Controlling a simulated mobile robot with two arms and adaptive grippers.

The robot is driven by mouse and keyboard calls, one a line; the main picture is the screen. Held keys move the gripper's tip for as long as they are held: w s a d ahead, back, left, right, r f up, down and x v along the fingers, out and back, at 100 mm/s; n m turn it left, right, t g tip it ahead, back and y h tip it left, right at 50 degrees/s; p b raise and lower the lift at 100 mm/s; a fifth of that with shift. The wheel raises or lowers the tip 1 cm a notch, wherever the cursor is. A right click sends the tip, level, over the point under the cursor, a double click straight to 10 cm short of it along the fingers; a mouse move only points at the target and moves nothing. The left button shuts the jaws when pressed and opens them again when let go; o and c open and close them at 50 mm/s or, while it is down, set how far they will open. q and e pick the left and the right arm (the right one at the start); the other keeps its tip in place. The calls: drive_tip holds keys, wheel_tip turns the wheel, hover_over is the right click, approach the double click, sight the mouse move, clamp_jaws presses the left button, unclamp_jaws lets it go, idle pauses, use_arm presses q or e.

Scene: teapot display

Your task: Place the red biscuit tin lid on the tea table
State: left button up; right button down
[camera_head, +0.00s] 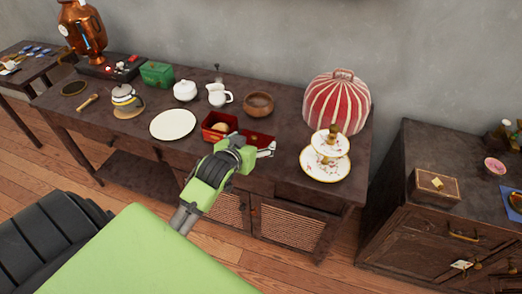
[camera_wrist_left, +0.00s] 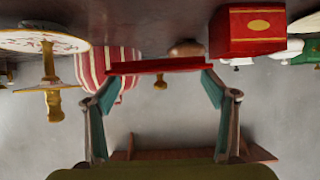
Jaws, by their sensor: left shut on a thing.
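The red biscuit tin lid (camera_head: 258,138) is held in my left gripper (camera_head: 262,150), just right of the open red tin (camera_head: 219,127). In the left wrist view, the lid (camera_wrist_left: 160,66) shows edge-on as a thin red bar between the fingertips of my left gripper (camera_wrist_left: 159,78). The tin (camera_wrist_left: 248,32) stands apart from it there. In the head view, the lid is over the front part of the dark tea table (camera_head: 195,147). Whether it touches the tabletop is hard to tell. The gripper hides part of the lid. My right gripper is not in view.
A two-tier cake stand (camera_head: 325,167) and a striped red cosy (camera_head: 337,100) stand right of the lid. A wooden bowl (camera_head: 258,104) and white jug (camera_head: 219,95) are behind. A white plate (camera_head: 173,124) lies left of the tin. Bare tabletop shows between the tin and cake stand.

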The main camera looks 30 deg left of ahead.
sight(258, 143)
use_arm(q)
drive_tip(key=w+f, duration=0.2)
drive_tip(key=w+a+f, duration=0.1)
drive_tip(key=w+f, duration=0.1)
drive_tip(key=f, duration=0.1)
drive_tip(key=shift+w, duration=0.3)
drive_tip(key=shift+w+a+f, duration=0.15)
drive_tip(key=shift+w+f, duration=0.2)
drive_tip(key=shift+f, duration=0.2)
wheel_tip(258, 143, down, 3)
drive_tip(key=shift+b, duration=0.35)
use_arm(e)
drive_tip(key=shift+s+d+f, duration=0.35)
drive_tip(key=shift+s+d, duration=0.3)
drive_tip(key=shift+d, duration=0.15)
use_arm(q)
drive_tip(key=shift+f, duration=0.15)
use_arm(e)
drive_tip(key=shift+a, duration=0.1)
use_arm(q)
drive_tip(key=o, duration=1.1)
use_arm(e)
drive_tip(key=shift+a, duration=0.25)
